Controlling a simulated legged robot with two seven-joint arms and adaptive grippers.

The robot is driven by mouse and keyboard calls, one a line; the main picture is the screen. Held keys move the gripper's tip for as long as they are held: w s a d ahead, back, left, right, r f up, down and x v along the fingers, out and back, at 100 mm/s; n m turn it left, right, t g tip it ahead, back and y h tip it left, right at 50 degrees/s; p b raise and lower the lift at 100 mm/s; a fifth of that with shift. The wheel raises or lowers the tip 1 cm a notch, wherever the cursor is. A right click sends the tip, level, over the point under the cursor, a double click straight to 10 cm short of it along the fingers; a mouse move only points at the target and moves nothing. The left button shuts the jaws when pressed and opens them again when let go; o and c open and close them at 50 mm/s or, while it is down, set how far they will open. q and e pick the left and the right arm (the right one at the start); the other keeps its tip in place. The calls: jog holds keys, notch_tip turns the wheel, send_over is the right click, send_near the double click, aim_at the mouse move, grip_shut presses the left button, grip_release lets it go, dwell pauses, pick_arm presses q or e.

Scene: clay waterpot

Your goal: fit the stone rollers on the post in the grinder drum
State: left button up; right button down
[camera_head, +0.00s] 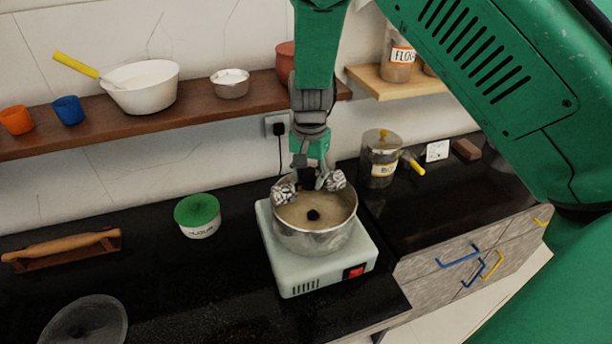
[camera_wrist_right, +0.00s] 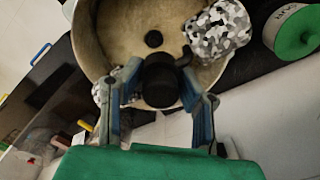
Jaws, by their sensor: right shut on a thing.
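The grinder drum (camera_head: 316,238) is a round metal pot on a pale base (camera_head: 295,280) with a red switch. The dark post (camera_head: 313,215) stands in the middle of its floor; it also shows in the right wrist view (camera_wrist_right: 153,39). The two speckled stone rollers (camera_head: 335,180) sit either side of a black hub (camera_wrist_right: 160,80). My right gripper (camera_head: 309,179) is shut on the hub, with the rollers at the drum's far rim, behind the post and apart from it. One roller (camera_wrist_right: 218,30) shows fully in the wrist view; the other is partly hidden by a finger. My left gripper is out of view.
A green-lidded tub (camera_head: 198,215) stands left of the grinder. A rolling pin on a stand (camera_head: 62,247) and a clear round lid (camera_head: 85,320) lie farther left. A glass jar (camera_head: 380,160) stands behind right. A shelf (camera_head: 200,112) runs along the wall behind.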

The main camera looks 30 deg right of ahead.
jog(key=shift+w+d, duration=0.1)
jog(key=shift+d, duration=0.85)
jog(key=shift+a, duration=0.4)
jog(key=shift+d+f, duration=0.1)
jog(key=shift+d, duration=0.5)
jog(key=shift+d+f, duration=0.4)
jog(key=shift+d, duration=0.25)
jog(key=shift+a, duration=1)
jog(key=shift+s+d+f, duration=0.25)
jog(key=shift+d+f, duration=0.2)
jog(key=shift+d, duration=0.35)
jog(key=shift+a+f+b, duration=0.4)
jog(key=shift+a+f, duration=0.1)
jog(key=shift+a, duration=0.15)
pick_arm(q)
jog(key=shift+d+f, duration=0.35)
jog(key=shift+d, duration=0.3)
pick_arm(e)
jog(key=shift+d+f, duration=0.1)
jog(key=shift+f, duration=0.25)
